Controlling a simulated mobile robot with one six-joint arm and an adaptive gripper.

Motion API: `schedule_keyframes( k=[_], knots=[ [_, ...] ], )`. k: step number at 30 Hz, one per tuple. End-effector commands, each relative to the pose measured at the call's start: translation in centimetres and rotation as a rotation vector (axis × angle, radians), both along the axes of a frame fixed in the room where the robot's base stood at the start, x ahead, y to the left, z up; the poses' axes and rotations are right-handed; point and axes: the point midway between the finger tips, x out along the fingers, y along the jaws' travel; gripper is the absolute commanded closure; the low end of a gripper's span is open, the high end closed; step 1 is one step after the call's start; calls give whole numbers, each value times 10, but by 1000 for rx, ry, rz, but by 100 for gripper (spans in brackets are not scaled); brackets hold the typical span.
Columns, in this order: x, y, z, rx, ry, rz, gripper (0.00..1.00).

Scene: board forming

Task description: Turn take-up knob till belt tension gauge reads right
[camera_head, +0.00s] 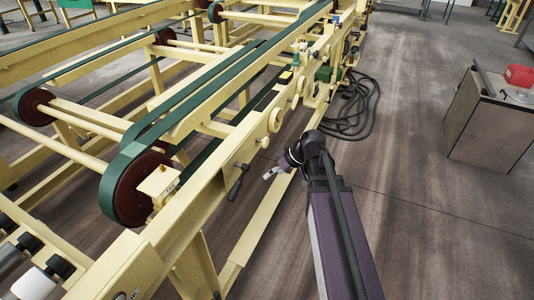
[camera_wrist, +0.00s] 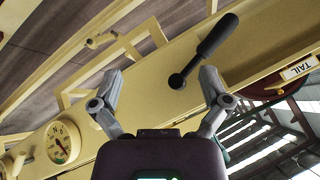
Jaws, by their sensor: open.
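My gripper (camera_head: 271,173) is open and empty beside the cream side rail of the conveyor, its fingers pointing at the rail. In the wrist view the open fingers (camera_wrist: 160,82) stand apart, with a black crank-like handle (camera_wrist: 214,38) on the rail beyond them. The handle's round hub shows between the fingers, and its grip slants up to the right. In the head view the black handle (camera_head: 237,182) hangs left of the gripper. I cannot tell whether the handle is the take-up knob.
A dark red end pulley (camera_head: 132,192) carries a green belt (camera_head: 205,92) at left. A "TAIL" label (camera_wrist: 300,67) is on the rail. Black hoses (camera_head: 350,108) lie on the floor farther back. A grey cabinet (camera_head: 490,122) stands right; floor between is clear.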

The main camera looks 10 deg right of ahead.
Motion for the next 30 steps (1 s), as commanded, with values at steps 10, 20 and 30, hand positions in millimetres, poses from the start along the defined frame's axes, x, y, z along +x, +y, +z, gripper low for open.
schedule_keyframes(
  k=[10,20,30],
  knots=[
    [57,-29,-30,234,-395,142,4],
    [99,-82,-36,351,-842,178,4],
    [117,-124,-29,364,-1127,156,4]
  ],
)
